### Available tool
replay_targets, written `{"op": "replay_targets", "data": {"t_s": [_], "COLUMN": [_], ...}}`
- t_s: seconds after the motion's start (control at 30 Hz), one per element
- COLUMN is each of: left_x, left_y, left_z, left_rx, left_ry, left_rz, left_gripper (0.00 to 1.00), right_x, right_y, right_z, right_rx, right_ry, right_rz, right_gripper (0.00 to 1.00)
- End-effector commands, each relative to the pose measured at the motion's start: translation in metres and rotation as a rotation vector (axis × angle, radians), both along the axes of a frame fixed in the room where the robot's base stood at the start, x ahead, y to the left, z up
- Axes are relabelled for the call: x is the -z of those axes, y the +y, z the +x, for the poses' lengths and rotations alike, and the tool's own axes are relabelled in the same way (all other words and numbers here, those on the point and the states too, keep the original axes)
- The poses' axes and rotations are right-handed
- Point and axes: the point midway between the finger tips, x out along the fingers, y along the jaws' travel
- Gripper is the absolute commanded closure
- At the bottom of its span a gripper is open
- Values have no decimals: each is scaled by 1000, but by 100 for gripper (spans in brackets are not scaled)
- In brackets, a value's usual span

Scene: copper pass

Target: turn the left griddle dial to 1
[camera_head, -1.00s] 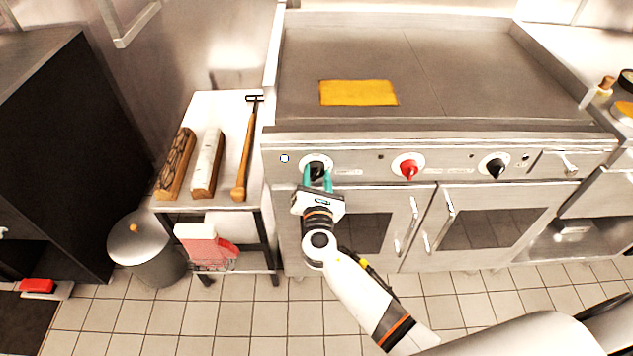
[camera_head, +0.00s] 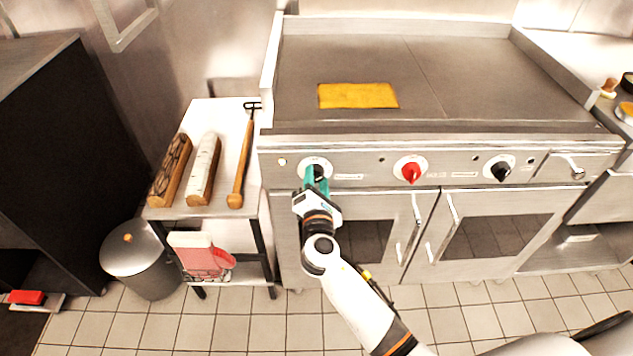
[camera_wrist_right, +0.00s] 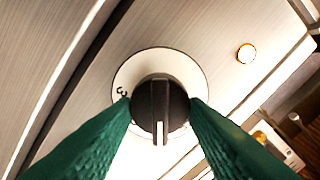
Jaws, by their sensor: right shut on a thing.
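The left griddle dial (camera_head: 315,165), a black knob on a round white plate, is on the front panel at the left. My right gripper (camera_head: 318,181) is on it with teal fingers, hiding most of the knob in the head view. In the right wrist view the knob (camera_wrist_right: 160,100) sits between the two fingers (camera_wrist_right: 160,120), which are shut on its sides. Its ridge carries a white mark at the lower end. A "3" shows on the plate's left edge; other numbers are hidden. My left gripper is not in view.
A small lamp (camera_head: 282,161) left of the dial glows amber. A red dial (camera_head: 411,171) and another black dial (camera_head: 501,170) are farther right. Oven doors with handles lie below. A yellow cloth (camera_head: 357,95) lies on the griddle (camera_head: 450,75). A side table (camera_head: 225,120) stands left.

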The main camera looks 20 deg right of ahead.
Motion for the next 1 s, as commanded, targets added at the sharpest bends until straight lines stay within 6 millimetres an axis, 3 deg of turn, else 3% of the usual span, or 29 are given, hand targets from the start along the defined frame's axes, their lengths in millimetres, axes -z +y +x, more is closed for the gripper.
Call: {"op": "replay_targets", "data": {"t_s": [0.23,0.27,0.4,0.77,1.0], "left_x": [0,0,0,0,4], "left_y": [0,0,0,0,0], "left_z": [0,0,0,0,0], "left_rx": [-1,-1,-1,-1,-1], "left_ry": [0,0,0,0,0], "left_rz": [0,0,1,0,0], "left_gripper": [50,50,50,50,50], "right_x": [1,1,0,0,2], "right_y": [0,0,0,2,14], "right_z": [0,0,0,-7,-50], "right_rx": [1,1,1,0,-1], "right_ry": [1,2,1,0,3], "right_rz": [0,-1,-1,-1,1], "right_gripper": [83,58,39,39,39]}}
